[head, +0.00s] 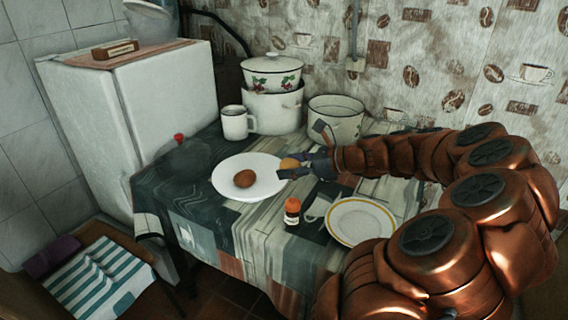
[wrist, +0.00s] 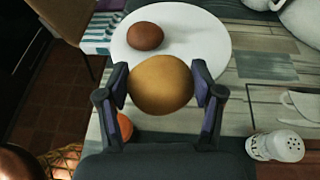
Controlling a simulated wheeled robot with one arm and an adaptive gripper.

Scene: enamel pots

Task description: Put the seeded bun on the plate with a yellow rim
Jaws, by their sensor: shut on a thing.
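My gripper (head: 290,166) is shut on a round golden-brown bun (wrist: 160,86), with one finger on each side of it in the wrist view. Seeds cannot be made out on it. In the head view the held bun (head: 289,163) is near the right edge of a plain white plate (head: 262,162). A darker brown bun (head: 244,179) lies on that plate; it also shows in the wrist view (wrist: 145,36). The plate with a yellow rim (head: 361,221) stands empty at the front right of the table, to the right of and nearer than my gripper.
A white shaker (wrist: 276,147) shows in the wrist view. A white mug (head: 237,122), stacked pots (head: 273,105) and an open pot (head: 336,118) stand at the back.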

